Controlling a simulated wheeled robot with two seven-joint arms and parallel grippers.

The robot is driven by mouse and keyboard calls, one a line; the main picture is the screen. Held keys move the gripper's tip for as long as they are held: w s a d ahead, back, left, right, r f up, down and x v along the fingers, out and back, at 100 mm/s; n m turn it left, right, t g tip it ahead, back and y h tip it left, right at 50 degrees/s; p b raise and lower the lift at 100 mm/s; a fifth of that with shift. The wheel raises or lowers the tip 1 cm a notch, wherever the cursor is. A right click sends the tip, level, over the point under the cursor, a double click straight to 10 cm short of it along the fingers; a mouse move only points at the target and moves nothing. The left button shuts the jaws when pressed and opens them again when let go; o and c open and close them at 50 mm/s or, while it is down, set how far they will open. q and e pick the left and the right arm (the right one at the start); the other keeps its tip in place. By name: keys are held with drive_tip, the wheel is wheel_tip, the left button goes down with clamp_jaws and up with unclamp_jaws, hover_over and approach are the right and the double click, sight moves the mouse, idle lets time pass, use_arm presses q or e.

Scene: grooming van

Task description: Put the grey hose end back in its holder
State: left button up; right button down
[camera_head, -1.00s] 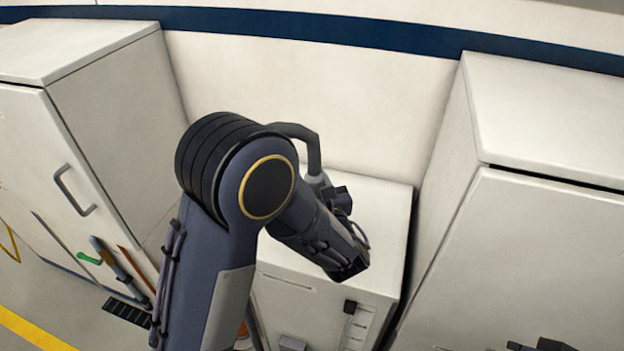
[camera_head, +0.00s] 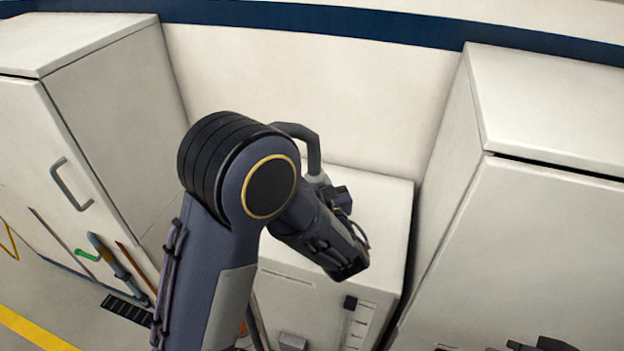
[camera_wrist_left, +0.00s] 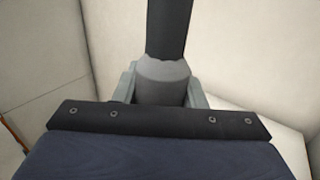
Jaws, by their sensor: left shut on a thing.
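The grey hose end (camera_wrist_left: 163,72) is a light grey collar on a dark hose, upright in the left wrist view. My left gripper (camera_wrist_left: 162,92) is shut on it, with one grey finger on each side. In the head view the dark hose bends over behind my left arm, and the light grey hose end (camera_head: 318,181) shows just above my wrist, over the low white cabinet. My arm hides most of the gripper there. I cannot make out the holder. Dark parts at the bottom right edge may be my right gripper (camera_head: 545,344); its jaws are not clear.
The low white cabinet (camera_head: 379,195) stands against the wall between a tall white cabinet (camera_head: 115,110) on the left and another (camera_head: 540,105) on the right. Tools, one with a green part (camera_head: 86,255), hang low at left. The wall above the low cabinet is clear.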

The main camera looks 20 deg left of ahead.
use_arm(q)
drive_tip(key=shift+f+b, duration=0.6)
drive_tip(key=o, duration=1.4)
drive_tip(key=shift+c, duration=0.2)
drive_tip(key=shift+s, duration=0.1)
